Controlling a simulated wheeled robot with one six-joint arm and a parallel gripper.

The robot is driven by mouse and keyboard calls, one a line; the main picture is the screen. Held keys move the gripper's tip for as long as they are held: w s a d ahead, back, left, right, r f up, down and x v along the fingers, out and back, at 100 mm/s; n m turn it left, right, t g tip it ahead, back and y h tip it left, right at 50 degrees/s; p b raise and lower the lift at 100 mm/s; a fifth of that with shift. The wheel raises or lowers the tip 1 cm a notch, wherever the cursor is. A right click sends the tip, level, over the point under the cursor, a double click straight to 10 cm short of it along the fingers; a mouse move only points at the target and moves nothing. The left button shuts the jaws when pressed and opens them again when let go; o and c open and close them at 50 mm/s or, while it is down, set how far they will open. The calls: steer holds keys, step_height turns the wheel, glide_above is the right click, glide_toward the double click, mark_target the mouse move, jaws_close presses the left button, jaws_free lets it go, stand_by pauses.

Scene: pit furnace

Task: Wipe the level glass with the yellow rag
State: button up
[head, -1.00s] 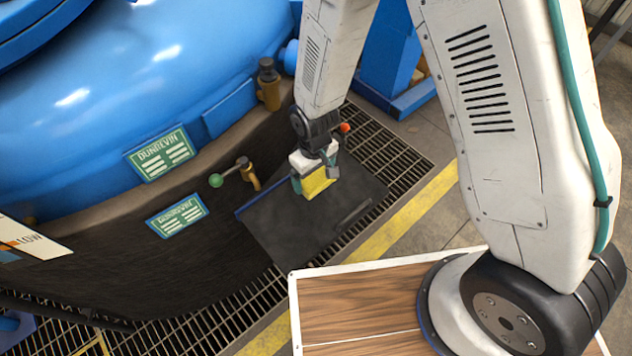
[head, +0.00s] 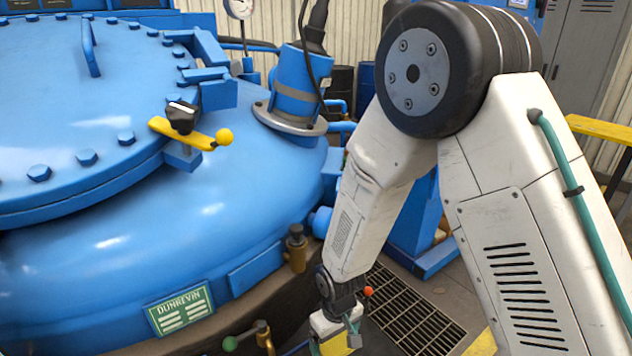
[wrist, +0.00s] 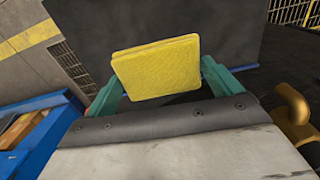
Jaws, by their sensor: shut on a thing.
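My gripper (head: 338,342) is at the bottom of the head view, low in front of the blue furnace, with its lower end cut off by the frame edge. The yellow rag (wrist: 156,67) is a folded square pad held between the teal fingers in the wrist view. A small part of the rag also shows in the head view (head: 337,346). A dark grey flat panel (wrist: 225,38) lies beyond the rag in the wrist view. I cannot make out the level glass in either view.
The blue furnace (head: 250,180) fills the left. Its lid carries a yellow handle (head: 195,136) with a ball end. A brass fitting (head: 296,250) and a green-knobbed valve (head: 231,343) stick out near my gripper. Floor grating (head: 415,318) lies right of it.

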steer(key=w+d+r+m, duration=0.2)
steer(key=w+d, duration=0.4)
steer(key=d, duration=0.4)
steer(key=w+d+r+m, duration=0.3)
steer(key=w+d, duration=0.3)
steer(key=d, duration=0.5)
steer(key=shift+w+m, duration=0.15)
steer(key=shift+m, duration=0.55)
steer(key=s+a+f+n, duration=0.1)
steer(key=s+a+n, duration=0.1)
steer(key=s+a, duration=0.2)
steer(key=s+a+f+n, duration=0.2)
steer(key=s+a, duration=0.2)
steer(key=a, duration=0.6)
steer(key=s+a+f+n, duration=0.2)
steer(key=s+a, duration=0.3)
steer(key=a, duration=0.2)
steer(key=shift+n, duration=0.4)
steer(key=f, duration=0.5)
steer(key=shift+s+f, duration=0.2)
steer(key=shift+f, duration=2.5)
steer(key=shift+f, duration=0.1)
